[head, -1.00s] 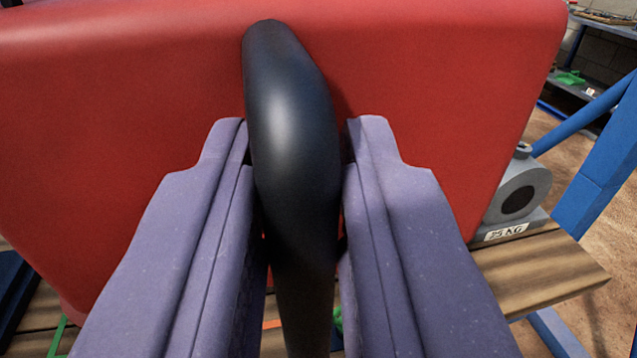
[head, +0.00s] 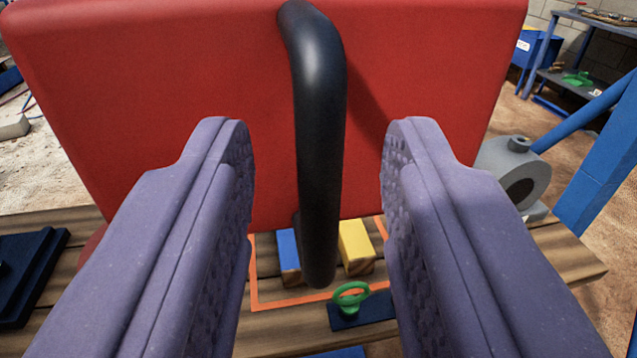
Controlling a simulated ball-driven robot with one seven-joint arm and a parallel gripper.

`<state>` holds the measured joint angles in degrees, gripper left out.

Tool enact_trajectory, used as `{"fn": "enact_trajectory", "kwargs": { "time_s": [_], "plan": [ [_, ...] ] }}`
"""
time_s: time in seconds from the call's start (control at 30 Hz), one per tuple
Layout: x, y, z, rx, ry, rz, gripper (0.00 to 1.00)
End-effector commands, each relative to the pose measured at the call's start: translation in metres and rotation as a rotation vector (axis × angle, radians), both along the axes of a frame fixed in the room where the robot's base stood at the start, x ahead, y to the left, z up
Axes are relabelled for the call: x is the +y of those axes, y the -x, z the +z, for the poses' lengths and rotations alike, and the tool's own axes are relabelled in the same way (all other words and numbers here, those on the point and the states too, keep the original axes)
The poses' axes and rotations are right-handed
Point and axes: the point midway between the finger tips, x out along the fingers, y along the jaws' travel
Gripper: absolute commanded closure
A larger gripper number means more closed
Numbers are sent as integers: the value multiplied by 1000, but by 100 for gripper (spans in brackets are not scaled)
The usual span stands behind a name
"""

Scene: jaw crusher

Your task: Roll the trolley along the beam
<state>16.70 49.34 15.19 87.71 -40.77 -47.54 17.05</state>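A big red block-shaped body (head: 180,110) fills the upper middle of the head view; it looks like the trolley, though I cannot tell for sure. A black bent handle (head: 322,130) stands out from its near face. My gripper (head: 318,150) is open, with one purple finger on each side of the handle and a clear gap to both. The beam cannot be made out.
Below is a wooden bench (head: 270,330) with an orange outline, a blue-topped block (head: 288,255), a yellow-topped block (head: 356,245) and a green ring (head: 351,297). A grey weight (head: 515,170) and blue post (head: 600,165) stand at right.

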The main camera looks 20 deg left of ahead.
Motion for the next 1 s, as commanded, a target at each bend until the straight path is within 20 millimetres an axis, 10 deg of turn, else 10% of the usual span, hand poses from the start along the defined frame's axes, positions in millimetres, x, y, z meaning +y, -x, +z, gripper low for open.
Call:
{"fn": "enact_trajectory", "kwargs": {
  "time_s": [0.23, 0.77, 0.87, 1.0],
  "plan": [
    [-13, 32, 1, 1, -1, 0, 61],
    [-15, 34, 9, -2, 12, -9, 61],
    [-19, 29, 47, -3, 66, -58, 61],
    [-30, 35, 153, 12, 169, -202, 61]
  ]
}}
